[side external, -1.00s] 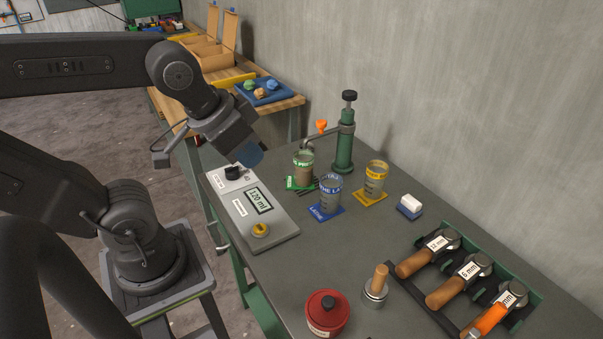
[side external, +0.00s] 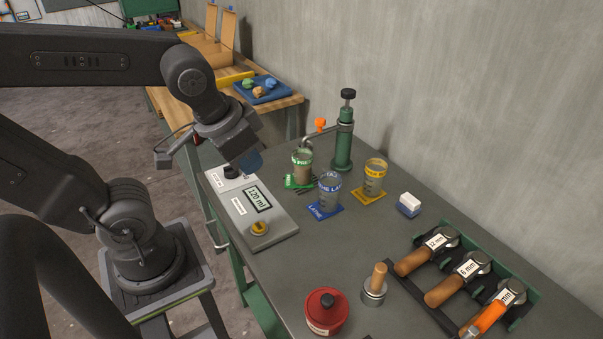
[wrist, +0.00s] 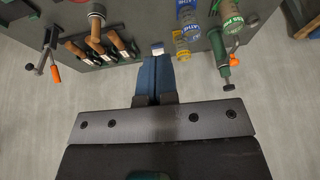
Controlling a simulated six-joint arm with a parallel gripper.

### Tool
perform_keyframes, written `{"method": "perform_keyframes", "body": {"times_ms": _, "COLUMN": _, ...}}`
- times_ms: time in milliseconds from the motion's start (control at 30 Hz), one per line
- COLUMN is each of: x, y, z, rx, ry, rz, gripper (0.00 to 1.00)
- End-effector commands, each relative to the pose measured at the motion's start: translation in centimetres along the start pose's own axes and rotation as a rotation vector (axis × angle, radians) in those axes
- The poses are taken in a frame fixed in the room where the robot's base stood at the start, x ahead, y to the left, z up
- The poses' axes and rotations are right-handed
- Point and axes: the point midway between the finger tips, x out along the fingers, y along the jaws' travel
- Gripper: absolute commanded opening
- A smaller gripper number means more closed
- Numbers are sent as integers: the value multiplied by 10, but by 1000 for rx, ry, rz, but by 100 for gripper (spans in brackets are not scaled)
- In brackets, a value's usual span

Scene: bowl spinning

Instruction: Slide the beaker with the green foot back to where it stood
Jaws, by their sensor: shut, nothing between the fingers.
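The beaker with the green foot (side external: 302,166) stands upright at the pump, near its spout, with brownish contents. Its green foot (side external: 294,182) rests beside a dark slotted grate (side external: 308,189). The beaker also shows at the top of the wrist view (wrist: 231,13). My gripper (side external: 252,161) is left of the beaker, above the far end of the grey control panel, and apart from the beaker. Its blue fingers (wrist: 154,75) are shut and empty in the wrist view.
A blue-footed beaker (side external: 330,190) and a yellow-footed beaker (side external: 374,178) stand close by on the right. The green pump (side external: 344,140) rises behind. The grey panel (side external: 252,215) reads 120 ml. A red pot (side external: 326,312) and a tool rack (side external: 530,273) stand nearer.

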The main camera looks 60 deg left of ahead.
Motion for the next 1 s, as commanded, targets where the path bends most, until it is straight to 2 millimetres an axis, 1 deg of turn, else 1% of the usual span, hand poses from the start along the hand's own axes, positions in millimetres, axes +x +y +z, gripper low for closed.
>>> {"method": "perform_keyframes", "body": {"times_ms": 33, "x": 12, "y": 1, "z": 4, "rx": 12, "ry": -71, "rz": -28, "gripper": 0}}
{"method": "perform_keyframes", "body": {"times_ms": 100, "x": 29, "y": 0, "z": 12, "rx": 27, "ry": -171, "rz": -92, "gripper": 0}}
{"method": "perform_keyframes", "body": {"times_ms": 233, "x": 59, "y": -6, "z": 26, "rx": 71, "ry": -336, "rz": -258, "gripper": 0}}
{"method": "perform_keyframes", "body": {"times_ms": 400, "x": 92, "y": -14, "z": 38, "rx": 157, "ry": -455, "rz": -521, "gripper": 0}}
{"method": "perform_keyframes", "body": {"times_ms": 500, "x": 110, "y": -19, "z": 41, "rx": 227, "ry": -470, "rz": -687, "gripper": 0}}
{"method": "perform_keyframes", "body": {"times_ms": 633, "x": 133, "y": -22, "z": 40, "rx": 337, "ry": -423, "rz": -898, "gripper": 0}}
{"method": "perform_keyframes", "body": {"times_ms": 767, "x": 156, "y": -18, "z": 35, "rx": 464, "ry": -303, "rz": -1080, "gripper": 0}}
{"method": "perform_keyframes", "body": {"times_ms": 900, "x": 184, "y": -7, "z": 30, "rx": 616, "ry": -108, "rz": -1222, "gripper": 0}}
{"method": "perform_keyframes", "body": {"times_ms": 1000, "x": 204, "y": 5, "z": 29, "rx": 718, "ry": 49, "rz": -1272, "gripper": 0}}
